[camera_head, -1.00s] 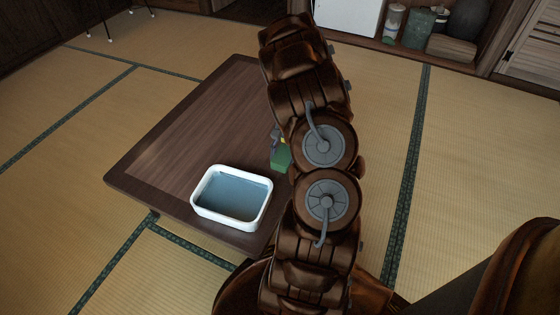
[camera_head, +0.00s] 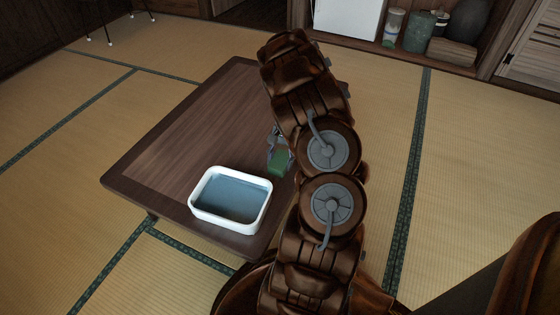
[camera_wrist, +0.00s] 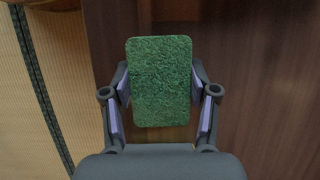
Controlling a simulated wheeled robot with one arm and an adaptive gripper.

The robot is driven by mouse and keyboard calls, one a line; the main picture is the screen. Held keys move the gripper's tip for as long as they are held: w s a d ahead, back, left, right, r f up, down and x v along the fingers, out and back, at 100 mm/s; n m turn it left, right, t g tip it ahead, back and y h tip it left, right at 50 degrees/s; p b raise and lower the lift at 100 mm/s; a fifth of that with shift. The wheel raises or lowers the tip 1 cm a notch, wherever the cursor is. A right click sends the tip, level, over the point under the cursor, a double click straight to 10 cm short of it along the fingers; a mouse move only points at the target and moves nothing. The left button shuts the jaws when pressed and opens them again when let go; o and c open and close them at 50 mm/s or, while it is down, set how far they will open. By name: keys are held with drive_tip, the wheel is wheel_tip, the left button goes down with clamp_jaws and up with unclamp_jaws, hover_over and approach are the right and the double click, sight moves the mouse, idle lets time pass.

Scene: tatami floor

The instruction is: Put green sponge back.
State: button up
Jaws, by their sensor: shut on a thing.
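The green sponge (camera_wrist: 160,82) is a rough-textured rectangular block, held between the two fingers of my gripper (camera_wrist: 162,95) in the wrist view. In the head view the sponge (camera_head: 279,163) shows just left of my arm, near the table's right edge, with part of my gripper (camera_head: 275,145) above it. My gripper is shut on the sponge. A white basin (camera_head: 231,200) with a blue-grey inside stands on the low table's near corner, to the left of the sponge and apart from it. I cannot tell how high the sponge is above the table.
The low dark wooden table (camera_head: 185,130) is bare behind the basin; tatami floor (camera_head: 60,200) surrounds it. At the back, a shelf alcove holds a green container (camera_head: 418,32), jars and a wooden block (camera_head: 452,52). My arm hides part of the table's right side.

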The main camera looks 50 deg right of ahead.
drive_tip(key=o, duration=1)
drive_tip(key=p+v, duration=0.4)
drive_tip(key=v, duration=0.8)
drive_tip(key=a+r+n+g+h, duration=0.1)
drive_tip(key=a+r+n+h, duration=0.15)
drive_tip(key=a+r, duration=0.85)
drive_tip(key=s+a+r+n, duration=0.2)
drive_tip(key=s+a+n, duration=0.1)
drive_tip(key=s+a, duration=0.3)
drive_tip(key=s+a+r+n+g, duration=0.1)
drive_tip(key=s+a+n, duration=0.15)
drive_tip(key=a, duration=0.55)
drive_tip(key=s+a+r+n, duration=0.25)
drive_tip(key=s+a, duration=0.25)
drive_tip(key=a, duration=0.3)
drive_tip(key=s+a+n, duration=0.1)
drive_tip(key=s, duration=0.2)
drive_tip(key=s+a+f+n+h, duration=0.1)
drive_tip(key=s+a+n, duration=0.1)
drive_tip(key=s, duration=0.1)
drive_tip(key=s+a+n, duration=0.1)
drive_tip(key=s, duration=0.2)
drive_tip(key=shift+s+a+f+n+g+h, duration=0.1)
drive_tip(key=shift+a+f+n+g+h, duration=0.15)
drive_tip(key=shift+g+h, duration=0.1)
